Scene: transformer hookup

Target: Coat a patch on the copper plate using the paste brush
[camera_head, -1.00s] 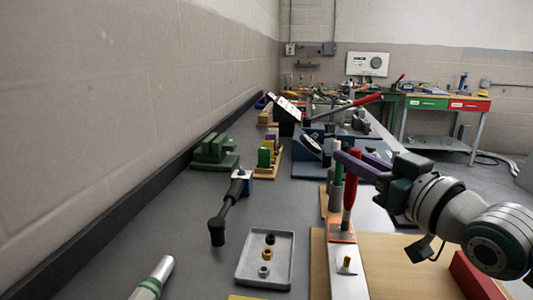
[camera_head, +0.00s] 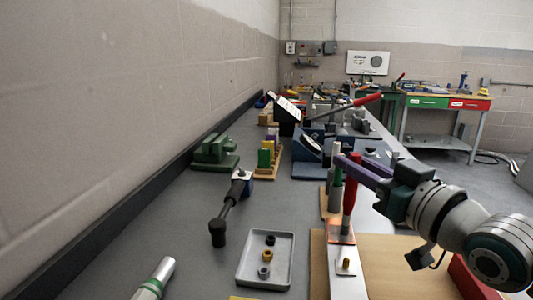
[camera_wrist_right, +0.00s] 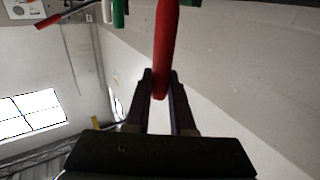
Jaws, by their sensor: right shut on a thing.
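My right gripper (camera_head: 350,165) is shut on the red handle of the paste brush (camera_head: 350,195), which stands upright. In the right wrist view the red handle (camera_wrist_right: 166,45) sits between the two dark fingers of the right gripper (camera_wrist_right: 162,88). The brush's lower end is at or just above the orange-brown copper plate (camera_head: 337,238); I cannot tell whether it touches. The plate lies at the far end of a pale metal strip. The bristles are too small to make out. My left gripper is not in view.
A green-and-grey handled tool (camera_head: 336,180) stands just behind the brush. A small brass post (camera_head: 346,264) is on the pale strip (camera_head: 348,288). A grey tray (camera_head: 246,279) with small fittings and a black-handled tool (camera_head: 228,210) lie to the left. The grey bench between them is clear.

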